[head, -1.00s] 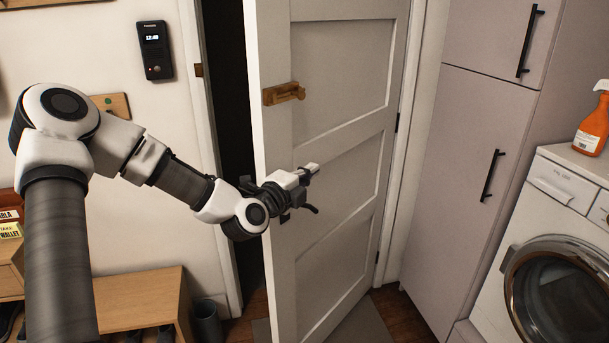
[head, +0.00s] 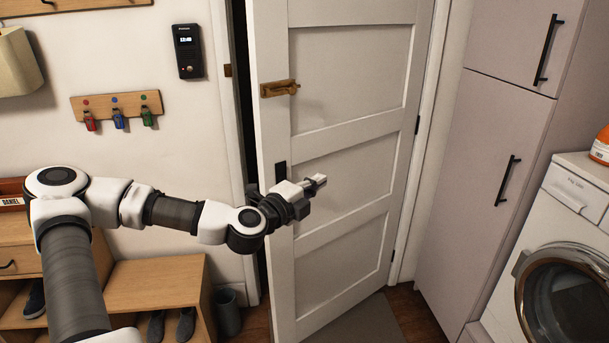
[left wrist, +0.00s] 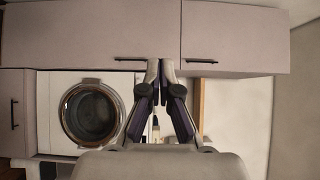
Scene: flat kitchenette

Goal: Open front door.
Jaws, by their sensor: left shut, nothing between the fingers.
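The white panelled front door (head: 350,145) stands ajar, with a narrow dark gap (head: 241,110) along its left edge. A brass-coloured latch (head: 279,88) is on its upper left part. A black lock plate (head: 281,171) shows at mid height; the handle is hidden behind my left gripper. My left gripper (head: 318,182) is in front of the door's left half, pointing right, shut and empty. In the left wrist view its fingertips (left wrist: 160,68) are together. I cannot tell whether the gripper or wrist touches the door. My right gripper is not in view.
Tall cabinets (head: 480,150) and a washing machine (head: 570,240) stand at the right. A wooden shoe bench (head: 160,283) and a grey bin (head: 227,312) are at the lower left. A key rack (head: 118,106) and an intercom (head: 187,50) hang on the wall.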

